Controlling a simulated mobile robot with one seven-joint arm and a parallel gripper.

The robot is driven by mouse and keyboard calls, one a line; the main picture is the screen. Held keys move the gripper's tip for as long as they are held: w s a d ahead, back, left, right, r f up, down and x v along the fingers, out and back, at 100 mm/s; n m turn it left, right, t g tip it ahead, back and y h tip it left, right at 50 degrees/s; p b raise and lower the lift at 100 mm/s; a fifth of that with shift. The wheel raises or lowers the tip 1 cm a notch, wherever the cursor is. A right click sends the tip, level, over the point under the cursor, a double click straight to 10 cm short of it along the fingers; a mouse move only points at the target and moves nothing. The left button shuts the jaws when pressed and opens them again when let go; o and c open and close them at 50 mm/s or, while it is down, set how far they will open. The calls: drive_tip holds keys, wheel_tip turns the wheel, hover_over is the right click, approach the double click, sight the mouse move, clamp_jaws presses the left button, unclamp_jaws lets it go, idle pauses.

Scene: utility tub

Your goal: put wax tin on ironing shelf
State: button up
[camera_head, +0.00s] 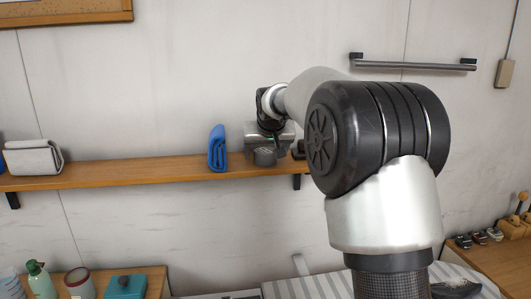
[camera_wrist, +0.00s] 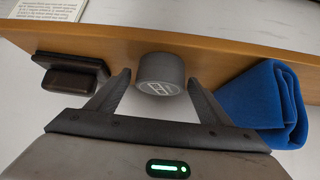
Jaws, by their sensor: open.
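A small dark grey round tin (camera_head: 265,157), which looks like the wax tin, stands on the long wooden wall shelf (camera_head: 120,176), which I take as the ironing shelf. In the wrist view the tin (camera_wrist: 160,74) shows a pale mark on its face and sits between the fingertips, with visible gaps on both sides. The shelf (camera_wrist: 210,55) runs behind it. My gripper (camera_head: 268,145) is at the shelf, just above the tin; its open fingers (camera_wrist: 159,80) also show in the wrist view.
A folded blue cloth (camera_head: 217,148) stands close beside the tin. A dark block-like item (camera_wrist: 72,75) is on the tin's other side. A grey-white bundle (camera_head: 33,157) lies at the shelf's left. The shelf between bundle and cloth is clear. A metal rail (camera_head: 412,65) is on the wall.

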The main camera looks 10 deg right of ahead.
drive_tip(key=b+v, duration=0.1)
drive_tip(key=v, duration=1.1)
drive_tip(key=shift+b, duration=0.3)
